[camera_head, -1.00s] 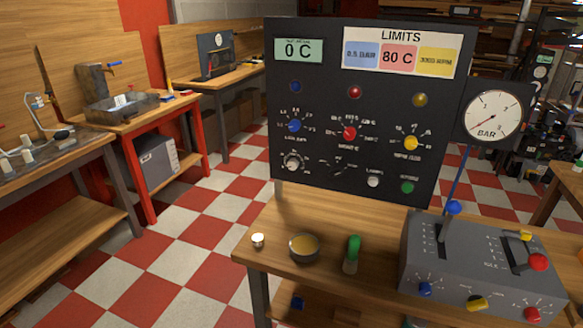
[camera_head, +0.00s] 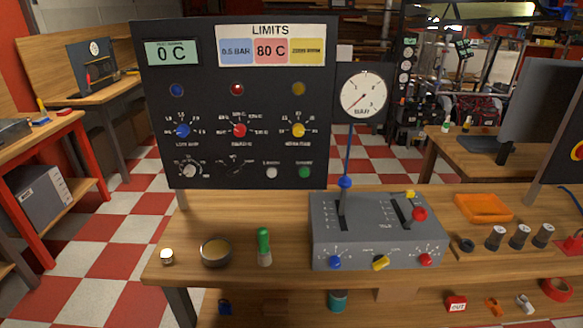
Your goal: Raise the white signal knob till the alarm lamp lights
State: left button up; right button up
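A white knob (camera_head: 189,170) with a dial scale around it sits at the lower left of the black panel (camera_head: 155,120). Three lamps cross the upper panel: a blue one (camera_head: 177,90), a red one (camera_head: 237,89) and an amber one (camera_head: 298,88). All three look dark, and I cannot tell which is the alarm lamp. Below them are a blue knob (camera_head: 182,131), a red knob (camera_head: 239,130) and a yellow knob (camera_head: 298,130). The display (camera_head: 172,52) reads 0 C. Neither of my grippers is in view.
A grey control box (camera_head: 320,225) with levers stands on the bench right of the panel, under a pressure gauge (camera_head: 362,95). An orange tray (camera_head: 484,207) lies right.

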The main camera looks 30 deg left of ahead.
aim_at(189, 170)
jog(key=z, duration=0.75)
jog(key=k, duration=0.8)
jog(key=u, duration=1.05)
